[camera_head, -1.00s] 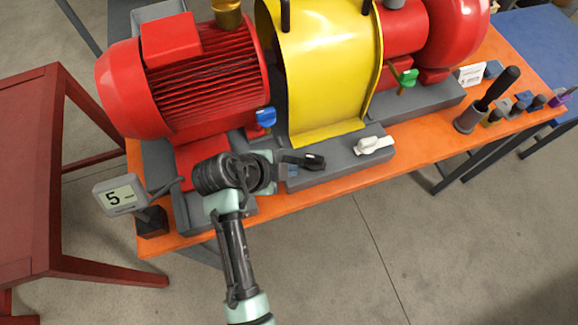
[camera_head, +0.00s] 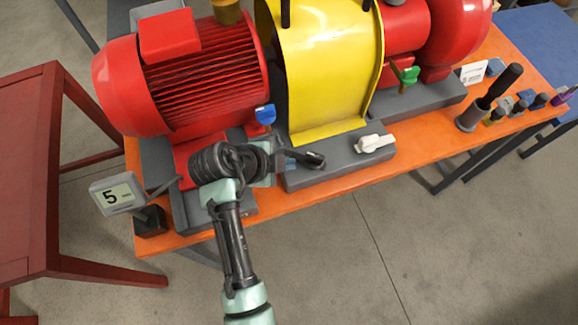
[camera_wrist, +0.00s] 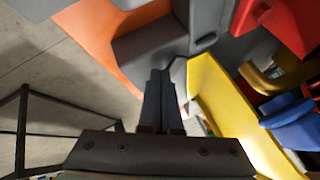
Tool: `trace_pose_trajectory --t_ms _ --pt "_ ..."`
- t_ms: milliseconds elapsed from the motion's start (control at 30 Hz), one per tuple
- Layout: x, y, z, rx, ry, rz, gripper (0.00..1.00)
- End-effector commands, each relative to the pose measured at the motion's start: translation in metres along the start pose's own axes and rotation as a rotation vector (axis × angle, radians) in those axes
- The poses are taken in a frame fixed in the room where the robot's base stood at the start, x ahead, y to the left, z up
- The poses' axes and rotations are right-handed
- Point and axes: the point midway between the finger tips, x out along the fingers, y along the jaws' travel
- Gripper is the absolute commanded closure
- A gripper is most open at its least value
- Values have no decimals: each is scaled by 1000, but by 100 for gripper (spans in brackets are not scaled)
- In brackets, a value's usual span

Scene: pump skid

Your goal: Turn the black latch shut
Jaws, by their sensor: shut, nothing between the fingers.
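The black latch (camera_head: 315,160) is on the grey base block below the yellow guard in the head view. Its handle points to the right, roughly along the block's front edge. My gripper (camera_head: 284,160) is at the latch's left end, low over the block. Its fingers are shut and empty; they show in the wrist view (camera_wrist: 162,85), pointing down at the grey block. In the head view the gripper and wrist hide the left part of the latch. Whether the fingers touch the latch I cannot tell.
A white latch (camera_head: 374,143) sits to the right on the same block. A blue handle (camera_head: 265,115) stands behind my gripper, and a green one (camera_head: 405,76) further right. The yellow guard (camera_head: 325,75) rises behind. A display reading 5 (camera_head: 118,194) stands left.

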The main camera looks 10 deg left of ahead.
Motion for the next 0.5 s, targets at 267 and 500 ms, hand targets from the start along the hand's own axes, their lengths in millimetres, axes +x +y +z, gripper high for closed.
trace_pose_trajectory --t_ms 267,500 --pt "7 -12 6 -2 -2 0 100" --pt "11 -23 7 0 -2 -1 100"
